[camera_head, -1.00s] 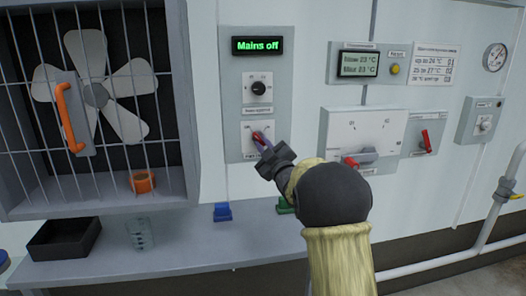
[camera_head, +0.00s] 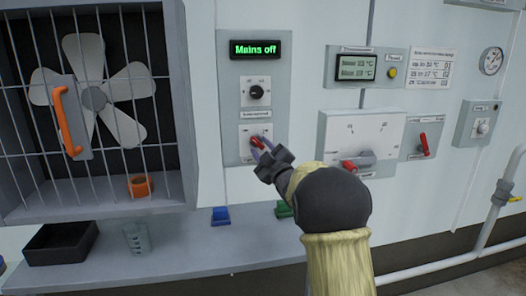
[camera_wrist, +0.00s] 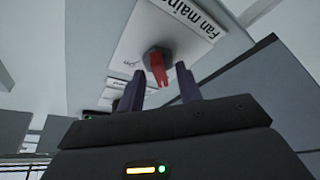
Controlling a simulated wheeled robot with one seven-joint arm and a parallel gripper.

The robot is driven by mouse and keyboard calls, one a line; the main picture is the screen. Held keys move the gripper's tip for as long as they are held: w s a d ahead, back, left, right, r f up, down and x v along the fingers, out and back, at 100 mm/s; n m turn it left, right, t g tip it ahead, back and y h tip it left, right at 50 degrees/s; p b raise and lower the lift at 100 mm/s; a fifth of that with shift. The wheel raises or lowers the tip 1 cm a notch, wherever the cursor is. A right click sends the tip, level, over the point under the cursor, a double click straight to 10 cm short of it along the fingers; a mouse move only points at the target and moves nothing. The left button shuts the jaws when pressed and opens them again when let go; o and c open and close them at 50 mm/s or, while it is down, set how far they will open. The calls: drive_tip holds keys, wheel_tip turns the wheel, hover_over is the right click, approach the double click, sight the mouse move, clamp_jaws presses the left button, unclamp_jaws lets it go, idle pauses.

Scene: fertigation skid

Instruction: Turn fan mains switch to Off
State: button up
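The fan mains switch (camera_wrist: 155,62) has a red handle on a dark round base, on a white plate with a partly visible "Fan mains" label. In the head view its red handle (camera_head: 257,142) shows just beyond my fingertips. My gripper (camera_wrist: 160,88) is open, its two dark purple fingers standing apart. In the wrist view the red handle's end points toward the gap between the fingers, with visible space on both sides.
A black rotary knob (camera_head: 256,92) sits above the switch. A caged fan (camera_head: 94,98) is at left. To the right are a large switch box (camera_head: 352,131) with a red handle and another red switch (camera_head: 424,144). A shelf (camera_head: 180,243) runs below.

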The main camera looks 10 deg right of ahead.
drive_tip(key=shift+s, duration=0.1)
drive_tip(key=b+v, duration=0.1)
drive_tip(key=v, duration=1.6)
drive_tip(key=shift+f, duration=0.2)
drive_tip(key=shift+s, duration=0.1)
